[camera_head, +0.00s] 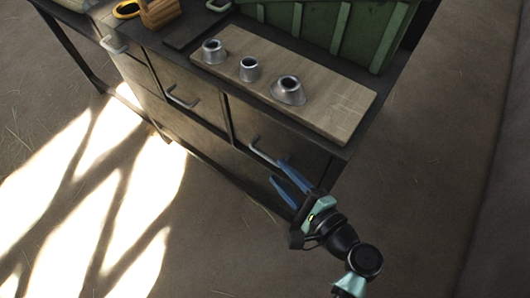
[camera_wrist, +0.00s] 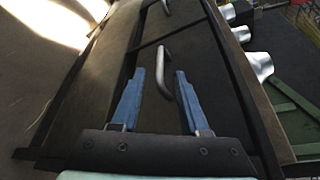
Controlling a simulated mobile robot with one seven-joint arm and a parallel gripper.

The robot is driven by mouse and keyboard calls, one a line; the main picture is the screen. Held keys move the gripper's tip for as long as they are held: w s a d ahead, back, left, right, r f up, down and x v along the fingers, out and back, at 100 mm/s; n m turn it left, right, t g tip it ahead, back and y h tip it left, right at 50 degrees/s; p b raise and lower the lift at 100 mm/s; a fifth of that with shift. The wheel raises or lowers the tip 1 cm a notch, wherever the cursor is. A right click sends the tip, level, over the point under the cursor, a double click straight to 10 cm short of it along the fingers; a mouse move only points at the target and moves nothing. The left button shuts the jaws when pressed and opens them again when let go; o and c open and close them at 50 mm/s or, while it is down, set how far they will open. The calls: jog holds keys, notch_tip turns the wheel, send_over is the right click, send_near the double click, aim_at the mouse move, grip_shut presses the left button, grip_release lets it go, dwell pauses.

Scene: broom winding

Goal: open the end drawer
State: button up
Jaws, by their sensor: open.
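The end drawer (camera_head: 280,140) is the rightmost one in the dark bench front, and it looks shut. Its grey bar handle (camera_head: 261,152) also shows in the wrist view (camera_wrist: 163,70). My gripper (camera_head: 277,171) is open, with two blue fingers, just in front of the handle's near end. In the wrist view my gripper (camera_wrist: 160,74) has the handle lying between the fingers in the picture, with a gap to each finger. I cannot tell whether the fingertips reach around the bar or stop short of it.
On the bench top, a wooden board (camera_head: 333,108) carries three metal cones, with a green crate (camera_head: 345,30) behind. More drawers with handles, such as the middle handle (camera_head: 183,98), lie to the left. The floor in front of the bench is clear.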

aim_at(264, 155)
jog(key=b+x, duration=0.1)
jog(key=x, duration=0.6)
jog(key=shift+w+a, duration=0.1)
jog(key=shift+w, duration=0.15)
grip_shut()
dwell(1.1)
